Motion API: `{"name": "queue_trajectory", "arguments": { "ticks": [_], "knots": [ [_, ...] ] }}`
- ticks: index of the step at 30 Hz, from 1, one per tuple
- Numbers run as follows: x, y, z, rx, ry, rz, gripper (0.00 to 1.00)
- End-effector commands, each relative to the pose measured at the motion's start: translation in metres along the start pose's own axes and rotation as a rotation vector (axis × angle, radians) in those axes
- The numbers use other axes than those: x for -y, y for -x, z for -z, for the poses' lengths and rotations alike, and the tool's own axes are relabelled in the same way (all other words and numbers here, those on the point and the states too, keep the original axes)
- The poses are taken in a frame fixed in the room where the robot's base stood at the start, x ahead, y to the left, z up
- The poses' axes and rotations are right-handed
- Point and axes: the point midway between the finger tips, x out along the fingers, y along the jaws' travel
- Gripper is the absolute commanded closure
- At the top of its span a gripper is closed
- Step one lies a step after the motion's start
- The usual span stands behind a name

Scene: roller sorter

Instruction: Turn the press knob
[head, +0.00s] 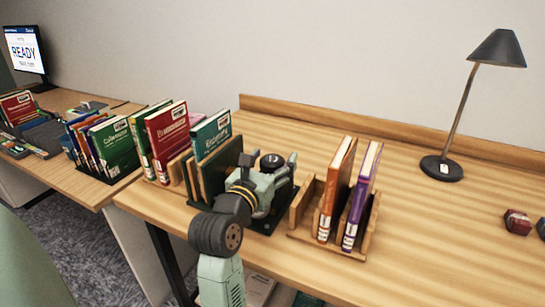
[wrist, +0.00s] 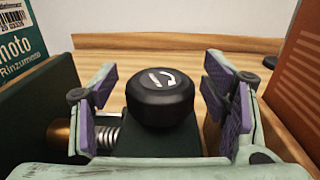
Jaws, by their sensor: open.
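The press knob (wrist: 160,95) is a round black knob with a white curved arrow mark on its top. It sits on a dark green press body (wrist: 158,147). In the head view the knob (head: 271,161) shows just beyond my wrist. My gripper (wrist: 160,72) is open, with one purple-padded finger to the left of the knob and one to the right. A gap shows on each side, so neither pad appears to touch it. In the head view my gripper (head: 268,170) is over the press, and my wrist hides part of the press.
A green book (head: 211,135) stands left of the knob. A wooden rack (head: 301,204) holding an orange and a purple book stands to the right. A desk lamp (head: 441,168) is at the far right. The desk's right front is clear.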

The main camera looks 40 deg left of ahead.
Motion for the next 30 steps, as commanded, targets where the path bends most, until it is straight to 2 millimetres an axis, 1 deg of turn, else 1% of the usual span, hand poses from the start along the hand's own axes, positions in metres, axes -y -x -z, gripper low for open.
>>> {"name": "queue_trajectory", "arguments": {
  "ticks": [7,8,30],
  "knots": [
    [0.0003,-0.001,0.0002,0.0,0.0,0.001,0.32],
    [0.0003,-0.0009,0.0002,0.0,0.0,0.001,0.34],
    [0.0001,-0.0006,0.0,0.001,0.0,0.0,0.82]
  ]
}}
